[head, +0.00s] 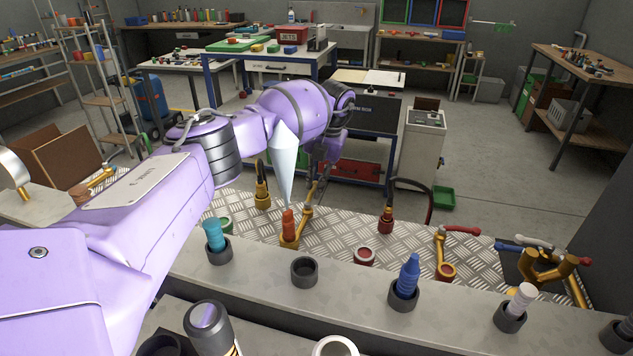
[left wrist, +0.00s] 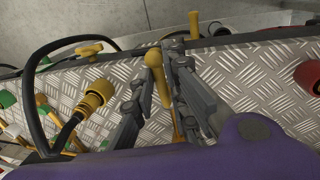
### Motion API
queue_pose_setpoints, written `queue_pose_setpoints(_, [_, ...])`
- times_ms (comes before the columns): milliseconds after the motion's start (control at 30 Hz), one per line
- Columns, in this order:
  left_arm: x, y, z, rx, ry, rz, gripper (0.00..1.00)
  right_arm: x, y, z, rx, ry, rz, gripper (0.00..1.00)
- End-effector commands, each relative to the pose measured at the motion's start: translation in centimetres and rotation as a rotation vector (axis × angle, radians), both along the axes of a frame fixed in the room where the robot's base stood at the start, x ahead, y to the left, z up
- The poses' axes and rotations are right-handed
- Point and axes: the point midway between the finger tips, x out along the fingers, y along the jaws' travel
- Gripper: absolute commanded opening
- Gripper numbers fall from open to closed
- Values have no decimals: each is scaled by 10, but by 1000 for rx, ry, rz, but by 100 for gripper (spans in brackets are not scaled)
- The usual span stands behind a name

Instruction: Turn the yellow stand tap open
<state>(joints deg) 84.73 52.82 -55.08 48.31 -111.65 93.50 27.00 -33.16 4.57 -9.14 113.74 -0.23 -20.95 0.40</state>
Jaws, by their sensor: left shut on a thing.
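My purple arm and the dark fingers hide part of the lever in the head view. My right gripper is not in view.
A pale cone (head: 286,160) points down at the orange piece. A red-handled tap (head: 446,250) stands to the right. A black hose with a yellow fitting (left wrist: 93,98) is left of the fingers. A grey ledge (head: 335,287) with several dark cups runs in front.

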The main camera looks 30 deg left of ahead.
Motion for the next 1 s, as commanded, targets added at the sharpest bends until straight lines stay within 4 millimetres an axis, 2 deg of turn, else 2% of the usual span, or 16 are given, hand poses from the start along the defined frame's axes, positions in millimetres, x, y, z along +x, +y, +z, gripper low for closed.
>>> queue_pose_setpoints(267, [0,4,2,5,-3,8,0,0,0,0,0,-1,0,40])
queue_pose_setpoints(300, [0,4,2,6,-2,9,18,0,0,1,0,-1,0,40])
queue_pose_setpoints(400, [0,4,1,5,-3,8,28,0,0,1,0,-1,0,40])
queue_pose_setpoints(767, [0,2,5,4,-2,4,28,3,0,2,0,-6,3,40])
queue_pose_setpoints(867, [1,0,17,4,-3,4,28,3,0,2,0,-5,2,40])
queue_pose_setpoints(1000, [3,-5,46,3,-5,4,28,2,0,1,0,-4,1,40])
